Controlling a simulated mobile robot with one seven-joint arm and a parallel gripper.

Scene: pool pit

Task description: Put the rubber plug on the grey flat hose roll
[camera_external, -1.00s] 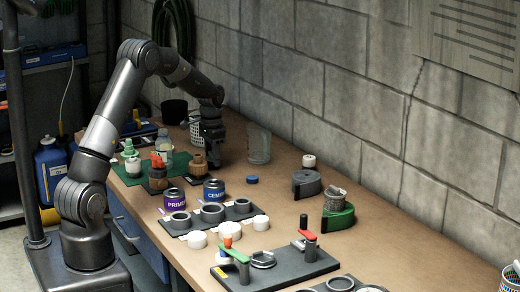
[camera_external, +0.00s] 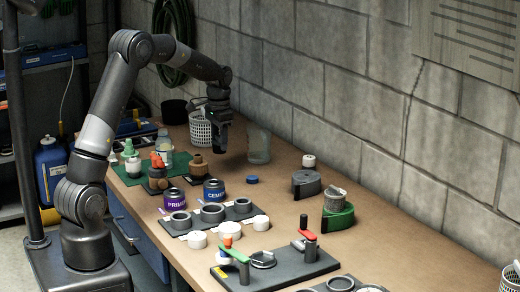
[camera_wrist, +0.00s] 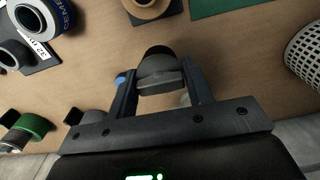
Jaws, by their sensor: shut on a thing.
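My gripper (camera_external: 222,146) is above the far part of the bench, fingers pointing down. In the wrist view its two fingers are shut on the rubber plug (camera_wrist: 160,72), a grey rounded piece with a dark end. In the outside view the plug is hard to tell from the dark fingertips. The grey flat hose roll (camera_external: 305,183) lies on the bench near the wall, to the right of my gripper and apart from it. It appears to show partly at the lower left in the wrist view (camera_wrist: 92,117), behind the gripper mount.
A green roll (camera_external: 338,217) with a grey piece on top stands nearer the camera. A white cap (camera_external: 308,160) is behind the grey roll, and a blue cap (camera_external: 252,180) lies to its left. A clear beaker (camera_external: 258,146) and white basket (camera_external: 203,132) stand beside my gripper.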

